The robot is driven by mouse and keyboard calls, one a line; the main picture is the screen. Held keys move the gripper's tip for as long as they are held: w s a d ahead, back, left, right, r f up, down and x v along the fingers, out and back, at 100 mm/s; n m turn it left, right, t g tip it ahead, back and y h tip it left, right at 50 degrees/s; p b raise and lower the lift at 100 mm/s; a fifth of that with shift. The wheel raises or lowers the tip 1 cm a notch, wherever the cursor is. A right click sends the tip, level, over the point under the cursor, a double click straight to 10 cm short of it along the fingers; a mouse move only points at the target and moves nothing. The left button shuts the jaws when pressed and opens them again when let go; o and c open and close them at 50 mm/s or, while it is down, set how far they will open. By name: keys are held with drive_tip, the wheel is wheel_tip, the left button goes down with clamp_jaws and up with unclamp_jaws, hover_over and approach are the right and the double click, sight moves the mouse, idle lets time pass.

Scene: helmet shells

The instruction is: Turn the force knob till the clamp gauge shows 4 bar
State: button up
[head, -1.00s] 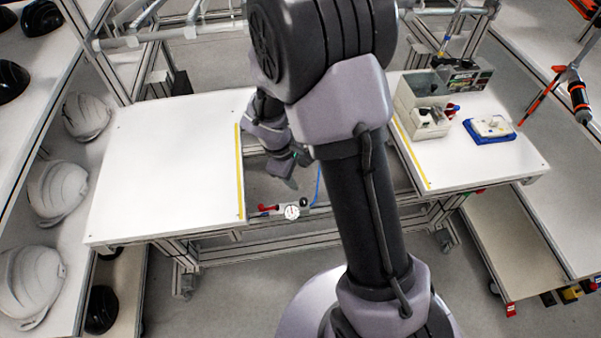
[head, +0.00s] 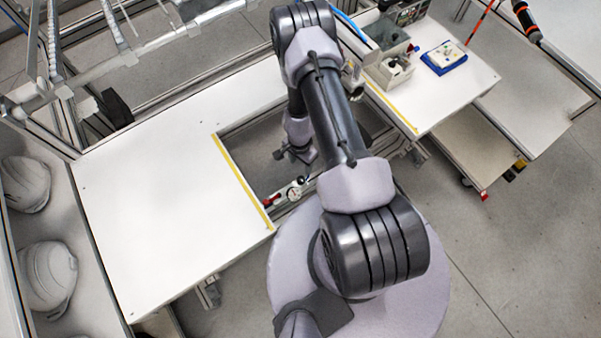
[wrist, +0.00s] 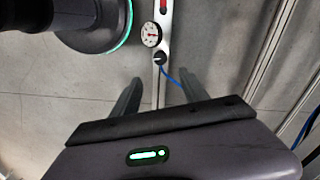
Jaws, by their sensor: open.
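The clamp gauge (wrist: 152,34) is a round white dial in the wrist view, on a pale metal bar. Its red needle shows, but the reading is too small to tell. A small black knob (wrist: 160,58) with a light mark sits just below the gauge. My gripper (wrist: 160,77) is open, its two dark fingers apart on either side of the knob's line, with the knob just beyond the fingertips. In the head view the gauge (head: 294,194) lies at the gap between the tables, and my gripper (head: 292,154) hangs just behind it.
A blue hose (wrist: 172,76) runs from beside the knob. A red part (head: 269,200) sits left of the gauge. White tabletops with yellow edge strips flank the gap. Grey boxes (head: 392,70) and a blue tray (head: 444,57) stand on the right table. White helmets (head: 48,275) line the left.

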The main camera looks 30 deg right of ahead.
sight(301, 179)
wheel_tip(301, 179, down, 14)
drive_tip(key=b, duration=1.3)
drive_tip(key=shift+s+r+b, duration=0.1)
drive_tip(key=shift+r+b, duration=0.05)
drive_tip(key=shift+b, duration=0.25)
drive_tip(key=shift+r, duration=0.15)
drive_tip(key=shift+c, duration=0.4)
